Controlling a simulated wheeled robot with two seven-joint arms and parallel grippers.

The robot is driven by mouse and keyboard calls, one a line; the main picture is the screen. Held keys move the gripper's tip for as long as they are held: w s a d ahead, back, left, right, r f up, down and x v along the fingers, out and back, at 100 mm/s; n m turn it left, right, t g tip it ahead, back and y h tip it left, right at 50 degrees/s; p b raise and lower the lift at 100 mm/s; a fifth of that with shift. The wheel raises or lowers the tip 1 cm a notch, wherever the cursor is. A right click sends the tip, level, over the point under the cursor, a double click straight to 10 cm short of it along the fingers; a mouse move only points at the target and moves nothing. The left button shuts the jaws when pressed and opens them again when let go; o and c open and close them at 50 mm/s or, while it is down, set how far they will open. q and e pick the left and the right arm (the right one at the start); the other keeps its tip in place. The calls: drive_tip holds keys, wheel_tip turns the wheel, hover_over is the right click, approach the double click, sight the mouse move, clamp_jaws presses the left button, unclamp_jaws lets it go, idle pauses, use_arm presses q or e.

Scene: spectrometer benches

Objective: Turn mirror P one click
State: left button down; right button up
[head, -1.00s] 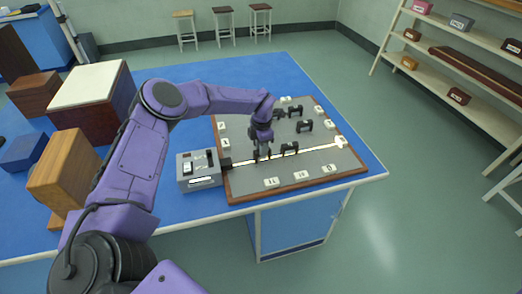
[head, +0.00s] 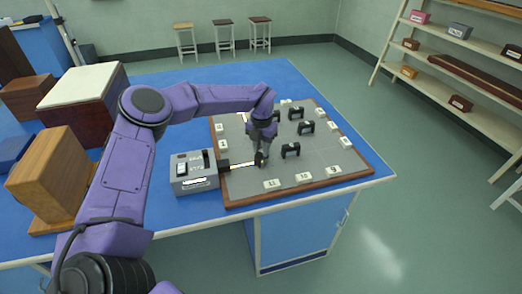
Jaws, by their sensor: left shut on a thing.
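My left gripper (head: 264,150) reaches down over the board and is shut on a small dark mirror mount (head: 260,159) near the grey lamp box. No letter on this mount can be read, so I cannot tell from a label that it is mirror P. A pale yellow beam (head: 240,165) runs from the box to this mount and does not show to the right of it. A bright streak (head: 243,117) shows at the board's far left edge. My right gripper is not in view.
The grey lamp box (head: 194,173) stands at the left of the wood-edged board (head: 300,172). Other dark mounts (head: 290,150) stand to the right and behind, with white labelled blocks (head: 304,177) around the rim. Wooden boxes (head: 58,172) are at the left. Blue table (head: 355,145) is clear at right.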

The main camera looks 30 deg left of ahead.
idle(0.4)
use_arm(q)
drive_tip(key=c, duration=1.2)
unclamp_jaws()
drive_tip(key=shift+o, duration=1.4)
drive_tip(key=shift+w+f, duration=0.1)
drive_tip(key=shift+w, duration=0.05)
wheel_tip(320, 180, up, 10)
drive_tip(key=b, duration=0.2)
drive_tip(key=shift+r, duration=0.25)
